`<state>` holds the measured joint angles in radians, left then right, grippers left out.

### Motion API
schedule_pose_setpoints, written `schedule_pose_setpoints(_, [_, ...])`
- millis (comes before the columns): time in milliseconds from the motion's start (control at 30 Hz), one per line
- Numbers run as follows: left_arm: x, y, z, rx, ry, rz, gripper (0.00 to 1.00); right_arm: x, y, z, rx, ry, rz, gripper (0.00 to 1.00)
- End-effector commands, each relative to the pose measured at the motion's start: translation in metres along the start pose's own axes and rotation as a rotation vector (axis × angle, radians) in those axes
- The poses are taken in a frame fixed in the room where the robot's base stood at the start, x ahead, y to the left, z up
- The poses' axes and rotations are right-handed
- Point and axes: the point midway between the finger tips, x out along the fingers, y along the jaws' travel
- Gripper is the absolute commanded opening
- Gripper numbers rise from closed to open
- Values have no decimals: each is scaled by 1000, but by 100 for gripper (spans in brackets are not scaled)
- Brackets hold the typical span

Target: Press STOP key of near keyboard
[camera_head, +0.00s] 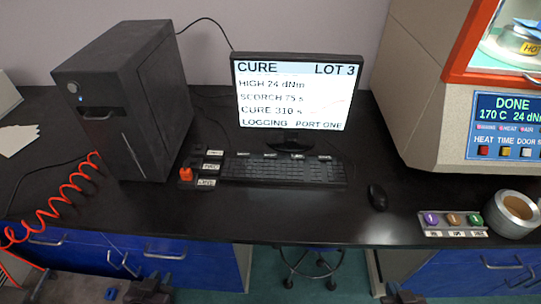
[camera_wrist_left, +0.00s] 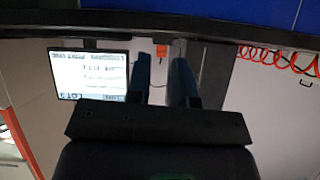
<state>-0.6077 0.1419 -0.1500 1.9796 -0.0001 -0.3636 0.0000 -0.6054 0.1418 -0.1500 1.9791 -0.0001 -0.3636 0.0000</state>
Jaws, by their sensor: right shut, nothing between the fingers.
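The black keyboard (camera_head: 280,172) lies on the bench in front of the monitor. White labels stand along its back edge, too small to read, so I cannot tell which key is STOP. Left of it is a small block with an orange button (camera_head: 186,174) and white labels; an orange patch (camera_wrist_left: 161,50) shows between my fingers in the left wrist view. My left gripper (camera_head: 130,292) is at the bottom edge of the head view, below the bench front, its fingers apart and empty. My right gripper (camera_head: 401,297) is shut and empty at the bottom edge, mostly cut off.
A monitor (camera_head: 293,98) reads CURE, LOT 3. A black computer tower (camera_head: 125,105) stands left, with a red coiled hose (camera_head: 70,190) beside it. A mouse (camera_head: 377,197), a three-button box (camera_head: 453,223), a tape-like ring (camera_head: 513,213) and the rheometer (camera_head: 440,90) are right.

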Motion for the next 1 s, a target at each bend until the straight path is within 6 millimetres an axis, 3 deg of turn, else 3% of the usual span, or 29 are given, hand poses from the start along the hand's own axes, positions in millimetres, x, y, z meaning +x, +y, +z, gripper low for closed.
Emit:
schedule_pose_setpoints(33, [0,0,0,0,0,0,13,0,0,0,0,-1,0,0])
schedule_pose_setpoints(133, [0,0,0,0,0,0,0,-1,0,1,0,-2,0,0])
schedule_pose_setpoints(1000, [0,0,-1,0,1,0,0,-1,0,1,1,-2,0,0])
